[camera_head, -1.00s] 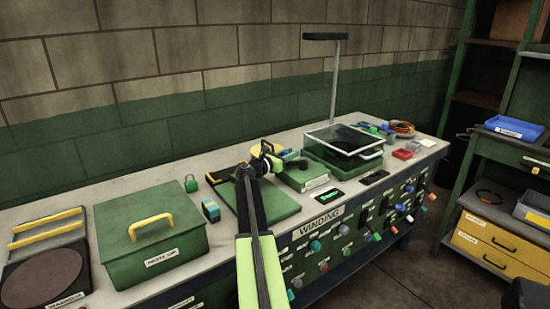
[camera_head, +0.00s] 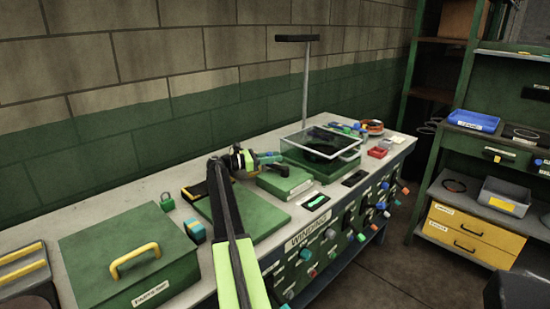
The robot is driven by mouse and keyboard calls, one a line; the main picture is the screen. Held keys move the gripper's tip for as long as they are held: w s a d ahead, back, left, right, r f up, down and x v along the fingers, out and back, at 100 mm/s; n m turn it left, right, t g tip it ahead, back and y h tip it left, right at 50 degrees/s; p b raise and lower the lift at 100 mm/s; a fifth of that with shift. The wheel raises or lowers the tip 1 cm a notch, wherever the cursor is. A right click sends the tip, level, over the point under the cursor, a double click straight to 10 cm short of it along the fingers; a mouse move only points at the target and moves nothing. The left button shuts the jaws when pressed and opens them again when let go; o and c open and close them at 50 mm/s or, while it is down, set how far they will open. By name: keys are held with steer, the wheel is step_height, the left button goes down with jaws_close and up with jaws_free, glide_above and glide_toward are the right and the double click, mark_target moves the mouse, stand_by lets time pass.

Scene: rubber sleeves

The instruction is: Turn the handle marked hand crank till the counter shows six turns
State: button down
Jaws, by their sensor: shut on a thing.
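My green and black arm reaches from the bottom over the bench to a small mechanism with green and blue parts (camera_head: 268,160). My gripper (camera_head: 243,160) is there, small and dark, shut on what looks like the hand crank handle. The handle is mostly hidden by the gripper and arm, and its marking is not readable. A small black display with a green lit strip (camera_head: 316,202) lies on the bench in front and looks like the counter. Its figures are too small to read.
A green box with a yellow handle (camera_head: 130,262) stands at left. A green flat board (camera_head: 262,215) lies under my arm. A clear-lidded green case (camera_head: 325,150) and a tall post (camera_head: 306,80) are beyond. The bench front (camera_head: 330,240) carries several coloured knobs.

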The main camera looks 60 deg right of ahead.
steer(key=shift+s+f+g, duration=0.1)
steer(key=shift+s+g, duration=0.2)
steer(key=c, duration=1.2)
jaws_free()
steer(key=shift+s+d, duration=0.1)
steer(key=shift+d, duration=0.05)
steer(key=shift+o, duration=0.2)
steer(key=shift+w, duration=0.2)
steer(key=v, duration=0.7)
